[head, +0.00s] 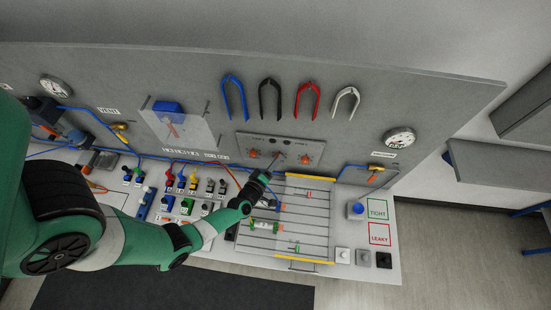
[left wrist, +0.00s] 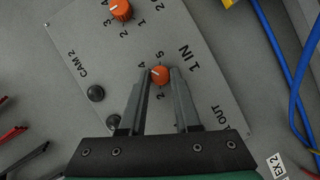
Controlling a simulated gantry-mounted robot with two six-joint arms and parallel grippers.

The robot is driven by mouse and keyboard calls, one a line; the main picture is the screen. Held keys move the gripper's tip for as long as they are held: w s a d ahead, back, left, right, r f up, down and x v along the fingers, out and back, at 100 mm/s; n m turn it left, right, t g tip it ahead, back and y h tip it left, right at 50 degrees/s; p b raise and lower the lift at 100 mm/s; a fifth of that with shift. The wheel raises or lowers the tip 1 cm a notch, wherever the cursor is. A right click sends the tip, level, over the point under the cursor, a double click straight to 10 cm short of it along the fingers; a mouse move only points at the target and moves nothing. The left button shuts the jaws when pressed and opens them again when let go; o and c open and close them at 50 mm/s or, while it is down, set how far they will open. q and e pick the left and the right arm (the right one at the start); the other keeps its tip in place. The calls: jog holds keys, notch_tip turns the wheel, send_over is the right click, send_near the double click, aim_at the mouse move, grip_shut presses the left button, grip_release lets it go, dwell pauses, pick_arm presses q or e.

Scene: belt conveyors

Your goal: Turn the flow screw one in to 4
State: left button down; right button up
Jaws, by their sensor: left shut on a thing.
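The flow screw one in is a small orange knob (left wrist: 160,76) beside the label 1 IN in the left wrist view. My left gripper (left wrist: 160,80) has its two fingers on either side of the knob and is shut on it. The knob's white mark points to the upper left, about toward the 4. A 5 and a 2 also show; the left finger covers part of the scale. My right gripper is not in view.
Another orange knob (left wrist: 120,9) and two black buttons (left wrist: 96,93) sit on the same panel.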

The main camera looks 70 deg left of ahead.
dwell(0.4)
pick_arm(q)
jog(key=c, duration=0.6)
grip_release()
jog(key=p+v, duration=0.2)
jog(key=v, duration=0.9)
jog(key=shift+s+d, duration=0.15)
jog(key=shift+s, duration=0.1)
